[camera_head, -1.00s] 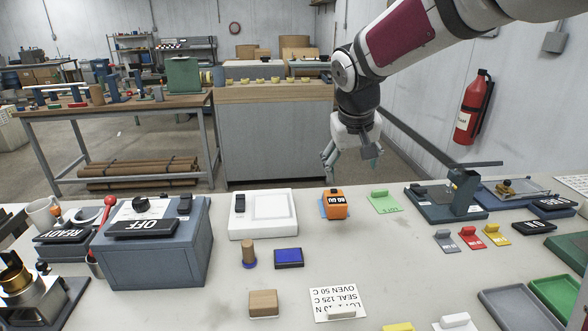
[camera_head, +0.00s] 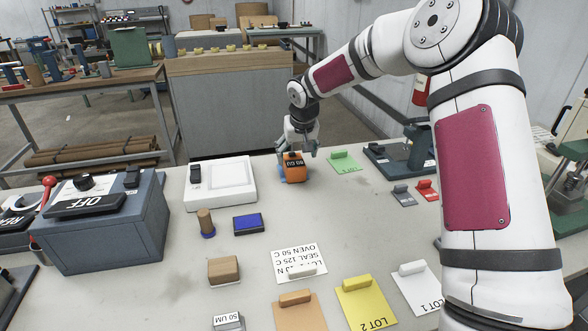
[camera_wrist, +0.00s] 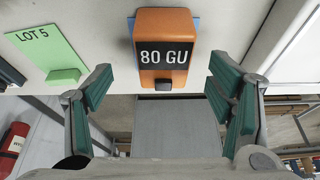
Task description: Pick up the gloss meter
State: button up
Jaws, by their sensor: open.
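The gloss meter is a small orange box (camera_head: 294,169) with a black display, standing on a blue pad (camera_head: 282,172) on the table behind the middle. In the wrist view the gloss meter (camera_wrist: 165,48) reads "80 GU" and lies ahead of the fingers, centred between them. My gripper (camera_head: 296,148) is right at the gloss meter, from above and behind in the head view. In the wrist view my gripper (camera_wrist: 163,100) is open, with green finger pads wide apart on either side and nothing between them. I cannot tell from the head view whether a finger touches the box.
A white device (camera_head: 220,184) stands left of the gloss meter, and a green LOT 5 card (camera_head: 345,163) lies close on its right. A blue pad box (camera_head: 248,223) and a wooden block (camera_head: 223,270) lie nearer. Bare table lies in front of the meter.

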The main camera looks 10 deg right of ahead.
aim_at(294, 161)
jog(key=shift+w+a+x, duration=0.1)
jog(key=shift+a+x, duration=0.05)
jog(key=shift+x, duration=1.5)
jog(key=shift+w+a+x, duration=0.1)
jog(key=shift+x, duration=1.5)
jog(key=shift+r, duration=0.1)
jog(key=c, duration=1.7)
jog(key=shift+o, duration=0.2)
jog(key=shift+r, duration=0.1)
